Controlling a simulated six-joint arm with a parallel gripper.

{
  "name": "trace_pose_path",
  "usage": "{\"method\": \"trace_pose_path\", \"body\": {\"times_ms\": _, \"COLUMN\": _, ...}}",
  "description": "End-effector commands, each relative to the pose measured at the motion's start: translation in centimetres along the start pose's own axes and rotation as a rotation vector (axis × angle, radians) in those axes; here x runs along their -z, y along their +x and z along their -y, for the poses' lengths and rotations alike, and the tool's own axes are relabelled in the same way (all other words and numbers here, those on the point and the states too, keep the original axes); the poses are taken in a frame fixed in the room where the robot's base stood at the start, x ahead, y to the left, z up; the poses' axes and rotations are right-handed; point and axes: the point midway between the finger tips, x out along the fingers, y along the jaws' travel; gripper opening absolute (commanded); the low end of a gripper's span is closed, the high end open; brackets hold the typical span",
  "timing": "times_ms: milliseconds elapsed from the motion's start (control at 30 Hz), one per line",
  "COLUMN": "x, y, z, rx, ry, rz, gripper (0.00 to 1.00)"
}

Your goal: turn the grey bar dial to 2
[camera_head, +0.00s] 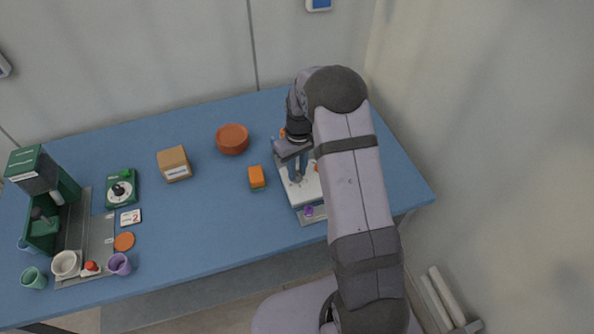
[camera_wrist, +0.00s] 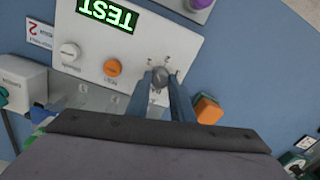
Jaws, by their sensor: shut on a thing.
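The grey bar dial (camera_wrist: 160,76) sits on a white panel (camera_wrist: 186,48) in the wrist view, with small marks around it. My gripper (camera_wrist: 165,80) has its two blue-grey fingers on either side of the dial, shut on it. The marks are too small to read, so I cannot tell which one the dial points to. In the head view the panel (camera_head: 306,190) is at the right of the table, and my gripper (camera_head: 296,172) reaches down onto it. My arm hides part of the panel, and the dial cannot be made out there.
The panel also has a lit TEST display (camera_wrist: 107,13), a white knob (camera_wrist: 70,52) and an orange knob (camera_wrist: 112,68). An orange-and-green block (camera_head: 257,177) lies left of the panel. A terracotta bowl (camera_head: 232,139) and a cardboard box (camera_head: 174,164) stand farther left.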

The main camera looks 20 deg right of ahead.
Motion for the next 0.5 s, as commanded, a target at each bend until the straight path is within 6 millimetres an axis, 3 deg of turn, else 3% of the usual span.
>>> {"method": "trace_pose_path", "body": {"times_ms": 500, "x": 0.00, "y": -0.04, "z": -0.03, "rx": 0.000, "ry": 0.474, "rz": -0.014, "gripper": 0.00}}
